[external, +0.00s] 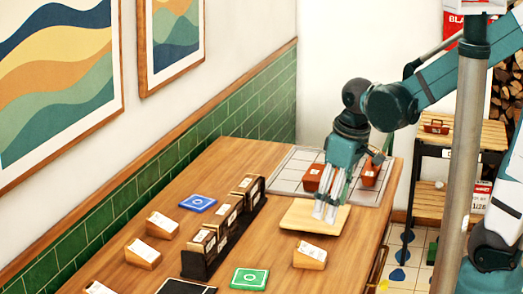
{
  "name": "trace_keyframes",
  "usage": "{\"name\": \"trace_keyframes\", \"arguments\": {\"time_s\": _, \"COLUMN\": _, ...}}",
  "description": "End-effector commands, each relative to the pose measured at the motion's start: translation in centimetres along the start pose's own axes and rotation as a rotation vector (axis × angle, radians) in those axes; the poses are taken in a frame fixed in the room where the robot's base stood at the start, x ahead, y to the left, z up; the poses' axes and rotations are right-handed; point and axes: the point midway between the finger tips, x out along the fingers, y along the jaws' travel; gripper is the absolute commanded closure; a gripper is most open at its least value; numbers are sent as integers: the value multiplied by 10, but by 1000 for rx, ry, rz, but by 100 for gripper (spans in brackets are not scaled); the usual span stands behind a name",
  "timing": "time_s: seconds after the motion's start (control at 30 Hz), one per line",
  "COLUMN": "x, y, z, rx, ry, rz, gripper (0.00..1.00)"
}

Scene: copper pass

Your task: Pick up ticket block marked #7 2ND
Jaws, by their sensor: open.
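Several wooden ticket blocks with white labelled faces are on the wooden counter; the print is too small to read, so I cannot tell which is #7 2ND. One block (310,256) stands alone near the front right. Two more, a block (162,225) and another block (143,254), stand at the left, and a third block (97,288) is cut by the bottom edge. Others sit in a black rack (224,246) in the middle. My gripper (325,211) points down over a pale wooden board (292,216), open and empty, behind the lone right block.
A blue tile (198,203) and a green tile (250,279) lie on the counter (215,172). Red-brown dishes (313,177) stand on a grey tiled mat (290,170) behind my gripper. A green-tiled wall borders the left. A shelf cart (437,160) stands right of the counter.

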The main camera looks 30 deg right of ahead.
Motion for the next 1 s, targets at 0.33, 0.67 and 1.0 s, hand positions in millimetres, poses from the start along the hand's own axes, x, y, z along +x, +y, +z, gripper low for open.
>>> {"name": "trace_keyframes", "arguments": {"time_s": 0.33, "x": 18, "y": -40, "z": -18, "rx": -152, "ry": -102, "rz": -43, "gripper": 50}}
{"name": "trace_keyframes", "arguments": {"time_s": 0.67, "x": 35, "y": -70, "z": -22, "rx": -265, "ry": -179, "rz": -74, "gripper": 50}}
{"name": "trace_keyframes", "arguments": {"time_s": 1.0, "x": 39, "y": -76, "z": -22, "rx": -286, "ry": -194, "rz": -80, "gripper": 50}}
